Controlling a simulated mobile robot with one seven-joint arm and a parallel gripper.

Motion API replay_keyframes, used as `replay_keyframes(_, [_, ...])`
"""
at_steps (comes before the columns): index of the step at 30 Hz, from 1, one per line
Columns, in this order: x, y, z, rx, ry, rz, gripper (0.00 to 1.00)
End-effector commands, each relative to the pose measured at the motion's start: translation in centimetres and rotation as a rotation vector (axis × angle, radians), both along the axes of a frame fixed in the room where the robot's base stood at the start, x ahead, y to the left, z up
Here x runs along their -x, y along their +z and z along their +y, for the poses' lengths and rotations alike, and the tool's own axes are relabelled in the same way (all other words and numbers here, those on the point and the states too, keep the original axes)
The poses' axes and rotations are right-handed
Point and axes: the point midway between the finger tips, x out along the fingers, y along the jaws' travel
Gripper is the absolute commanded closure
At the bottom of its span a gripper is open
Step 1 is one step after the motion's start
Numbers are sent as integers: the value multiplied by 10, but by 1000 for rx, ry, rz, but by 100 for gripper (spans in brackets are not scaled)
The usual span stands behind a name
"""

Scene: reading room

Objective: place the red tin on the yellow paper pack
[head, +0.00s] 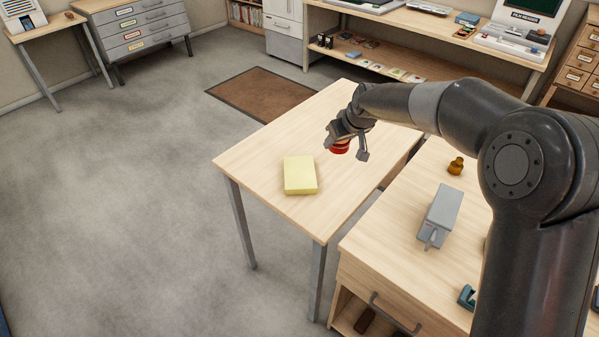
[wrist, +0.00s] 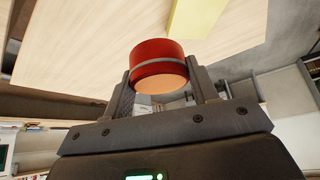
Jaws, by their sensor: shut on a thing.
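My gripper (head: 346,150) is shut on the red tin (head: 340,147), above the far part of the small wooden table (head: 262,150). In the wrist view the red tin (wrist: 158,57) sits between the two fingers of my gripper (wrist: 160,88), with a pale band and a light-coloured end face showing. The yellow paper pack (head: 300,175) lies flat on the table, left of and nearer than the tin in the head view. The tin is apart from it. Part of the yellow paper pack (wrist: 197,18) shows at the top of the wrist view.
A wooden cabinet (head: 385,245) stands close to the table's right side, bearing a grey box-shaped device (head: 441,212), a small brown object (head: 456,165) and a teal item (head: 467,297). The tabletop around the pack is clear. A brown mat (head: 258,95) lies on the floor behind.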

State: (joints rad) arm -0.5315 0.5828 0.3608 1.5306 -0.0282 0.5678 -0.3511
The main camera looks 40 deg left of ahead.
Motion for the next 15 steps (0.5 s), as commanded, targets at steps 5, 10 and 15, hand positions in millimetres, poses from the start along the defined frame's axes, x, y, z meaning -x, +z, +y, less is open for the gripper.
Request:
replay_keyframes(5, [2, -24, 6, -1, 2, -1, 71])
replay_keyframes(10, [15, -44, 35, -1, 5, 0, 71])
replay_keyframes(15, [30, -68, 71, 0, 5, -1, 71])
